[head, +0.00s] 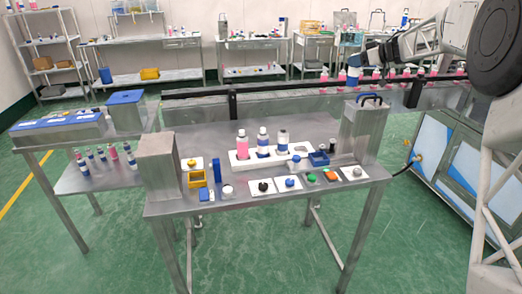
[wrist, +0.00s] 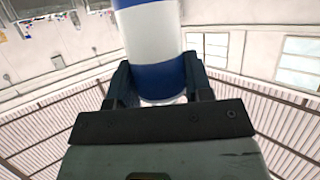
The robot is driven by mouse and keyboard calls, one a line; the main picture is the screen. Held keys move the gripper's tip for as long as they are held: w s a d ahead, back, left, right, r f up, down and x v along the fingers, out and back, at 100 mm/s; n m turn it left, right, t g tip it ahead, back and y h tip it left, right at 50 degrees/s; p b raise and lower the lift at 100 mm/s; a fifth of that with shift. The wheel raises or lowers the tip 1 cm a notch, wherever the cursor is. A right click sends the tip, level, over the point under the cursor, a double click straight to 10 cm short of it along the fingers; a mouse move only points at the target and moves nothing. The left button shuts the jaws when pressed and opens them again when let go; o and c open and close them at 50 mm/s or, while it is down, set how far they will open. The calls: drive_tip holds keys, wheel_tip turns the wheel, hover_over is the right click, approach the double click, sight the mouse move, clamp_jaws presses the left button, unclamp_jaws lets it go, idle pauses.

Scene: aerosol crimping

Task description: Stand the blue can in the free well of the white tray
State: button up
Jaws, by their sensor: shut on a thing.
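The blue can (wrist: 160,45), blue with a wide white band, is between my gripper's fingers (wrist: 160,85) in the wrist view; its far end runs out of the frame. In the head view the can (head: 353,75) hangs roughly upright from my gripper (head: 356,62), high and at the back right of the table, by the rail. The white tray (head: 234,161) is on the steel table. It holds a pink bottle (head: 242,146) and two blue-and-white cans (head: 263,143) in a row. Its free well (head: 302,150) is at the right end, partly hard to make out.
Small coloured parts on white plates (head: 262,187) line the front edge. A row of pink bottles (head: 392,75) stands along the back conveyor.

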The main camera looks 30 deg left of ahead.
drive_tip(key=s+a+f+n+g, duration=0.2)
drive_tip(key=s+a+f, duration=0.4)
drive_tip(key=a, duration=0.5)
drive_tip(key=s+a+f+n+g+h, duration=0.1)
drive_tip(key=s+a+f+n+g, duration=0.2)
drive_tip(key=s+a+f, duration=0.3)
drive_tip(key=s+a+f+n+g+h, duration=0.1)
drive_tip(key=s+a+f+n+g, duration=0.2)
drive_tip(key=a, duration=1.3)
drive_tip(key=s+f, duration=0.3)
drive_tip(key=s, duration=0.1)
drive_tip(key=shift+s+f+g, duration=0.15)
drive_tip(key=shift+g, duration=0.25)
drive_tip(key=shift+a+f, duration=0.1)
wheel_tip(320, 180, down, 6)
drive_tip(key=shift+f, duration=1.9)
drive_tip(key=shift+f, duration=0.15)
drive_tip(key=o, duration=1.2)
drive_tip(key=shift+o, duration=0.2)
